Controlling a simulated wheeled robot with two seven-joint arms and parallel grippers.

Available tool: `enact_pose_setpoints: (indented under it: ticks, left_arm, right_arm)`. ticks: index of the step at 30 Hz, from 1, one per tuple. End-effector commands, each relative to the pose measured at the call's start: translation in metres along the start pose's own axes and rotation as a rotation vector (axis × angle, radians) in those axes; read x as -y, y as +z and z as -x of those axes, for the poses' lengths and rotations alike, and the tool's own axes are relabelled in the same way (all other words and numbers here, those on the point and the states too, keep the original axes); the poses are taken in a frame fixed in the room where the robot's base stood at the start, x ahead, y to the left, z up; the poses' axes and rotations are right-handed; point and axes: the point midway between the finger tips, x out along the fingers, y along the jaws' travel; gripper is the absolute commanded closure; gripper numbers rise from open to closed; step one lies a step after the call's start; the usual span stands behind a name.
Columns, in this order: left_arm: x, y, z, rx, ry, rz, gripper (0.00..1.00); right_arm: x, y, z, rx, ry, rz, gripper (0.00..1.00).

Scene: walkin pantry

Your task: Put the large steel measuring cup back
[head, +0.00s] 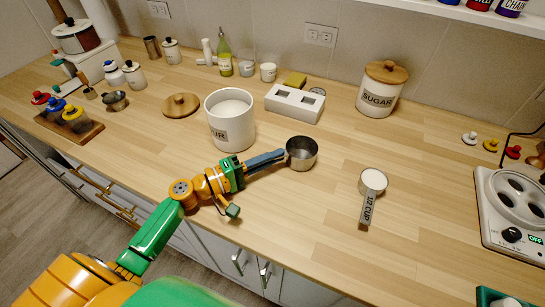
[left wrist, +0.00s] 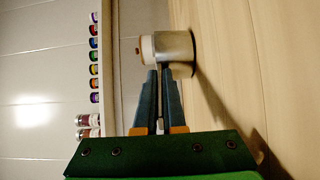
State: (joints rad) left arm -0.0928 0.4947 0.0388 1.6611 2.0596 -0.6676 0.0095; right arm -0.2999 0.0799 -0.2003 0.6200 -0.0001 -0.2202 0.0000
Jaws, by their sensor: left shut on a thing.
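The large steel measuring cup (head: 301,154) is upright and looks empty, over the middle of the wooden counter. My left gripper (head: 281,155) is shut on the cup's handle, which the fingers mostly hide. In the left wrist view the fingers (left wrist: 159,78) meet at the side of the steel cup (left wrist: 178,54). I cannot tell whether the cup's bottom touches the counter. A second cup marked 1/2 CUP (head: 372,183) holds something white and stands to the right, its handle toward the front.
The open flour canister (head: 231,135) stands just left of the steel cup, its wooden lid (head: 181,105) farther left. A white block with dark recesses (head: 295,103) and the sugar canister (head: 380,92) are behind. A burner unit (head: 511,222) is at right. The front-right counter is mostly clear.

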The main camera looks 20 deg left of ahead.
Motion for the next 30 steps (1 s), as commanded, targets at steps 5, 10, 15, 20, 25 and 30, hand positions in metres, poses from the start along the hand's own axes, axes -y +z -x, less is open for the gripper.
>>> enact_pose_setpoints:
  ticks: [5,10,15,20,25,30]
  left_arm:
    - [-0.001,0.000,0.000,0.000,0.001,-0.001,1.00]
    - [0.003,0.000,0.000,0.000,0.000,-0.001,0.88]
    - [0.002,0.000,0.000,0.000,0.000,-0.001,0.63]
    - [0.002,0.000,0.000,0.000,0.000,-0.001,0.63]
    - [0.002,-0.001,0.008,-0.002,-0.001,0.000,0.63]
    - [0.006,0.000,0.047,-0.002,-0.004,-0.001,0.63]
  right_arm:
    - [-0.001,0.000,0.000,0.000,0.001,-0.001,0.50]
    - [-0.001,0.000,-0.004,0.000,0.002,-0.001,0.50]
    - [-0.001,0.000,-0.003,0.000,0.002,-0.001,0.50]
    - [-0.001,0.000,-0.003,0.000,0.002,-0.001,0.50]
    - [-0.001,0.001,-0.004,0.000,0.001,-0.001,0.50]
    - [0.000,0.002,-0.021,0.000,0.001,0.000,0.50]
